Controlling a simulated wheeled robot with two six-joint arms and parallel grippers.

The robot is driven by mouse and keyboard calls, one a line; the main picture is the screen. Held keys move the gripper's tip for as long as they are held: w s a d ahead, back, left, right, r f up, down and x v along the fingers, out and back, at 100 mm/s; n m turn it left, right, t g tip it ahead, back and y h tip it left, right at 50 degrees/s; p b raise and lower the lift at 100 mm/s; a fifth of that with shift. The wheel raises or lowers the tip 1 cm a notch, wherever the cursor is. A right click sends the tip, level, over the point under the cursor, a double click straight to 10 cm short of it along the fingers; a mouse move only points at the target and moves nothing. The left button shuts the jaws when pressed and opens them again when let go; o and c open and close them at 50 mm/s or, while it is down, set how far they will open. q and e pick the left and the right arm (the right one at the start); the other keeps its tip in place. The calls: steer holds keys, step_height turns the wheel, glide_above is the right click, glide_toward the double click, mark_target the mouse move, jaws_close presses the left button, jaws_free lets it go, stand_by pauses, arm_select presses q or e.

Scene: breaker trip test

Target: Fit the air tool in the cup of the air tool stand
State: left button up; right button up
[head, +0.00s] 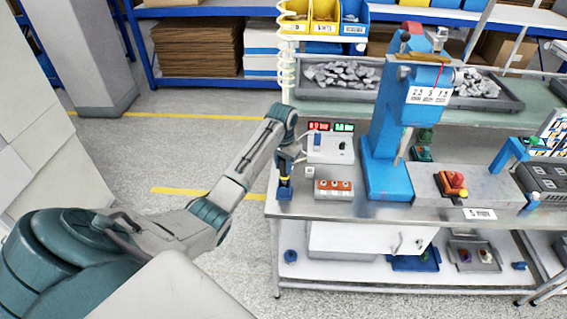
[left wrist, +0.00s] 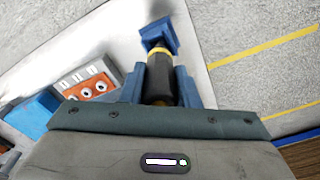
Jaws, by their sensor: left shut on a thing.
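The air tool, a dark cylinder with yellow bands, is held between the blue fingers of my left gripper (head: 286,160). The tool (left wrist: 160,78) shows clearly in the left wrist view, with a finger on each side. The blue air tool stand (head: 284,188) is at the left front corner of the bench, directly below the gripper. In the left wrist view, a blue part of the stand (left wrist: 158,34) shows just past the tool's far end. The cup is mostly hidden, and I cannot tell whether the tool's end is inside it. My right gripper is not in view.
An orange box with several round knobs (head: 333,189) sits close right of the stand. Behind it is a white device (head: 330,148) under red and green displays. A blue press (head: 390,150) stands farther right. A coiled hose (head: 287,75) hangs above. Left of the bench is open floor.

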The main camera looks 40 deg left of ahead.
arm_select(q)
steer(key=shift+f, duration=1.1)
steer(key=o, duration=1.1)
steer(key=shift+o, duration=0.2)
steer(key=shift+r+b, duration=0.1)
steer(key=shift+b, duration=0.2)
step_height(320, 180, up, 8)
steer(key=b, duration=0.3)
steer(key=shift+s, duration=0.1)
steer(key=shift+r+p, duration=0.75)
steer(key=shift+p, duration=0.15)
steer(key=shift+s+r+p, duration=0.1)
steer(key=shift+r+p, duration=0.5)
steer(key=shift+p, duration=0.05)
